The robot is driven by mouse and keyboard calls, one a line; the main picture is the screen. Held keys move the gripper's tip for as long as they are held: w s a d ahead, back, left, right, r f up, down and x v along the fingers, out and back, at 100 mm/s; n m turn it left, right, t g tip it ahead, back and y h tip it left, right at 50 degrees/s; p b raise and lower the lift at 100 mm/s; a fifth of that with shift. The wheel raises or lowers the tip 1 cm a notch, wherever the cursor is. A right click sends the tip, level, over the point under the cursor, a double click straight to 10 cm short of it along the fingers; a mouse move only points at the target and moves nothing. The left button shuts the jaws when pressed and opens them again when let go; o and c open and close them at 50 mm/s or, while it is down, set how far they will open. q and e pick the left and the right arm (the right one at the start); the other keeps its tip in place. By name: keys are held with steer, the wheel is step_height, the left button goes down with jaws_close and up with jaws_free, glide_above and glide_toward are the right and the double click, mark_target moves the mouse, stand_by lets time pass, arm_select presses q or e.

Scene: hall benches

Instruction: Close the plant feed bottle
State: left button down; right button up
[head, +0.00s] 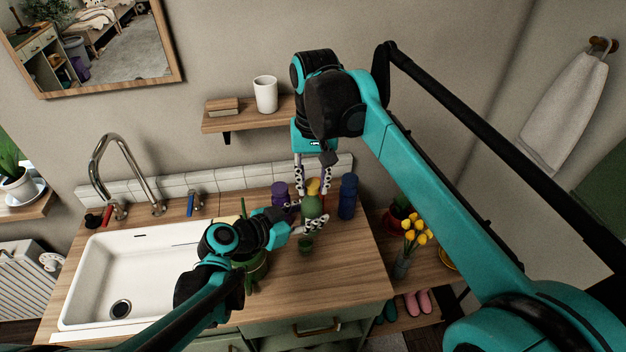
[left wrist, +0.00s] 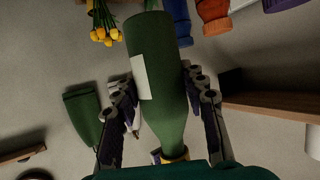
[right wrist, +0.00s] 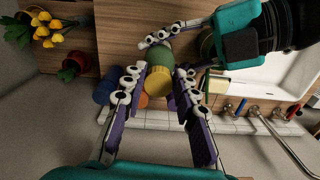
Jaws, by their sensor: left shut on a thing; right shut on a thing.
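The plant feed bottle (head: 311,206) is green with a pale label and stands above the wooden counter by the wall. My left gripper (head: 306,214) is shut on its body; the left wrist view shows the bottle (left wrist: 160,75) between the fingers. A yellow cap (right wrist: 158,81) is at the bottle's top, and my right gripper (right wrist: 157,82) comes down from above, shut on it. The cap also shows in the head view (head: 313,186). Whether the cap is seated or turned tight cannot be told.
A blue bottle (head: 348,197) stands right of the bottle and a purple one (head: 279,192) left of it; an orange one (right wrist: 140,100) is behind. The white sink (head: 85,285) is left. Counter at front right is clear.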

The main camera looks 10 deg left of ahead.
steer(key=m, duration=0.3)
steer(key=shift+a, duration=0.15)
steer(key=m, duration=0.5)
steer(key=shift+a, duration=0.2)
steer(key=m, duration=0.7)
steer(key=shift+w+a, duration=0.15)
steer(key=shift+w, duration=0.15)
steer(key=m, duration=0.7)
steer(key=shift+w+m, duration=0.3)
steer(key=m, duration=0.6)
steer(key=shift+w+f, duration=0.1)
steer(key=shift+w, duration=0.1)
steer(key=o, duration=0.7)
